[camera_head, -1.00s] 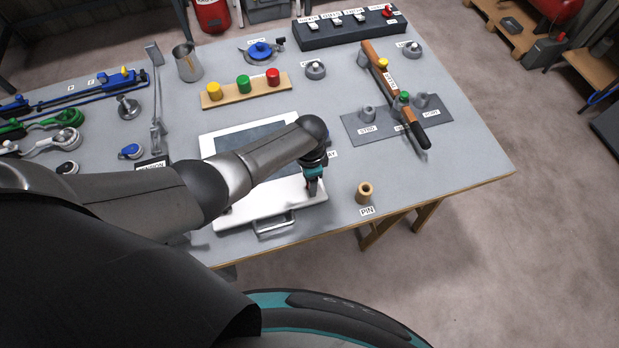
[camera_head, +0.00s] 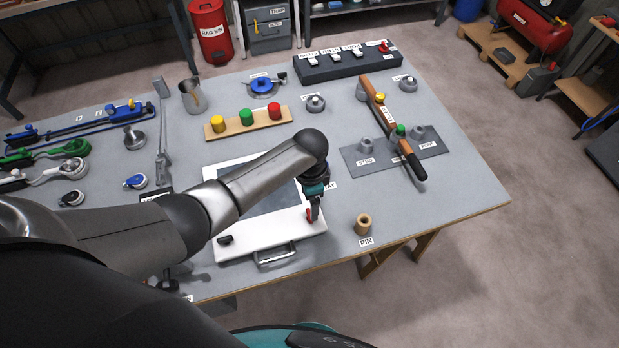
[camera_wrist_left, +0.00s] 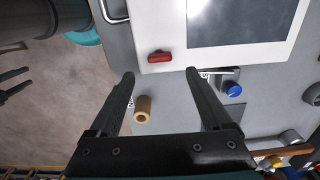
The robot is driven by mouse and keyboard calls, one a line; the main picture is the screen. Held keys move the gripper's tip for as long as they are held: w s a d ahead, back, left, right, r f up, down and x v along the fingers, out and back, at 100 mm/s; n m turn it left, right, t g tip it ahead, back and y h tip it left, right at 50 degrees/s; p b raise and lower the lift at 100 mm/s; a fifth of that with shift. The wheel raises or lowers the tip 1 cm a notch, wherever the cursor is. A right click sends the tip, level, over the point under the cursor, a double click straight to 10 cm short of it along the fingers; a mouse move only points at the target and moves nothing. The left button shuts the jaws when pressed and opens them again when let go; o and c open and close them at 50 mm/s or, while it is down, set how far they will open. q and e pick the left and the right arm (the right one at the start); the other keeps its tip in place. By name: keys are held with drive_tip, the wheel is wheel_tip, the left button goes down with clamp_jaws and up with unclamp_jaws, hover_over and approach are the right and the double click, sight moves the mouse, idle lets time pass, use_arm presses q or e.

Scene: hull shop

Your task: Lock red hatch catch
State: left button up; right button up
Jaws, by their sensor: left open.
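The hatch (camera_head: 222,252) is a white panel with a dark window, flat on the table. Its red catch (camera_head: 309,215) sits near the right edge, partly hidden by my left gripper (camera_head: 315,213). In the left wrist view the red catch (camera_wrist_left: 159,57) is a short bar lying along the panel's edge. My left gripper (camera_wrist_left: 160,73) is open there, its fingertips either side of the catch's line and just short of it; I see no contact. A black catch (camera_head: 226,239) is on the hatch's left part. My right gripper (camera_wrist_left: 24,79) seems to show at the wrist view's left edge, fingers apart.
A metal handle (camera_head: 276,256) sticks out at the hatch's front. A tan pin piece (camera_head: 363,224) stands right of the hatch. A board with yellow, green and red knobs (camera_head: 247,123) lies behind. A grey plate (camera_head: 357,160) with posts lies further right.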

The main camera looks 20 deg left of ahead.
use_arm(q)
wheel_tip(320, 180, up, 8)
drive_tip(key=p, duration=0.1)
drive_tip(key=shift+r, duration=0.15)
idle(0.6)
